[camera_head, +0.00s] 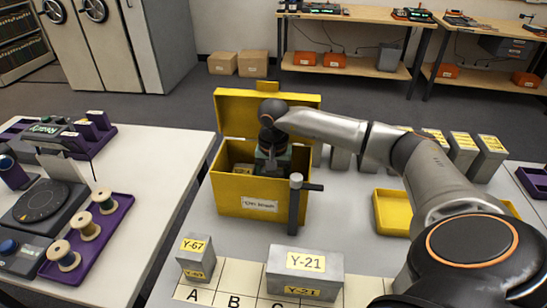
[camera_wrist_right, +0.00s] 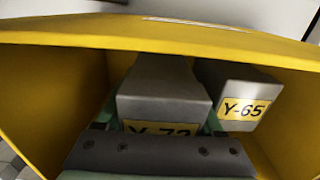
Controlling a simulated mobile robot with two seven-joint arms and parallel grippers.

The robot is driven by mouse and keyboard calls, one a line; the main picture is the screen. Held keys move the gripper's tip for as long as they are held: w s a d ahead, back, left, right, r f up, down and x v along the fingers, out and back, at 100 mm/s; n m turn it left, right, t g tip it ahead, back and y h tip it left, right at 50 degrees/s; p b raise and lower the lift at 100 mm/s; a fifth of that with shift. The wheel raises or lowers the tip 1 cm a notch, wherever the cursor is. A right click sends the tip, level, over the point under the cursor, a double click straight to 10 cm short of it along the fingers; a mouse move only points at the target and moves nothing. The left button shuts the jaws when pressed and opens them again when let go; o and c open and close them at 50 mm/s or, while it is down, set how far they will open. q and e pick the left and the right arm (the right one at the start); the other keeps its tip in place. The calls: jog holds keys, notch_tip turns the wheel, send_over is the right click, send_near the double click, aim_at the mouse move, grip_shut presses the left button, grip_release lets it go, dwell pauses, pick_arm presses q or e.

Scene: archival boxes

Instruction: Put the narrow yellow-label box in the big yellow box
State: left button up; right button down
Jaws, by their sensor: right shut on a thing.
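The big yellow box (camera_head: 228,190) stands open on the table in the head view, its lid raised at the back. My right gripper (camera_head: 272,165) reaches down into it from above. In the right wrist view, my right gripper (camera_wrist_right: 160,125) is shut on a grey box with a yellow label (camera_wrist_right: 160,85), partly hidden and reading Y-7 and an unclear last digit. The held box is inside the yellow walls; whether it touches the floor is hidden. Another grey box, Y-65 (camera_wrist_right: 247,104), sits to its right. My left gripper is not in view.
Grey boxes Y-67 (camera_head: 196,257) and Y-21 (camera_head: 304,275) stand in front, by a lettered strip (camera_head: 227,284). A grey post with a dark side arm (camera_head: 295,215) stands before the yellow box. A yellow tray (camera_head: 391,212) and several grey boxes (camera_head: 487,160) are right.

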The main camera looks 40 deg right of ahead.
jog(key=shift+f+b, duration=0.3)
jog(key=shift+f, duration=0.25)
jog(key=shift+c, duration=1.4)
grip_release()
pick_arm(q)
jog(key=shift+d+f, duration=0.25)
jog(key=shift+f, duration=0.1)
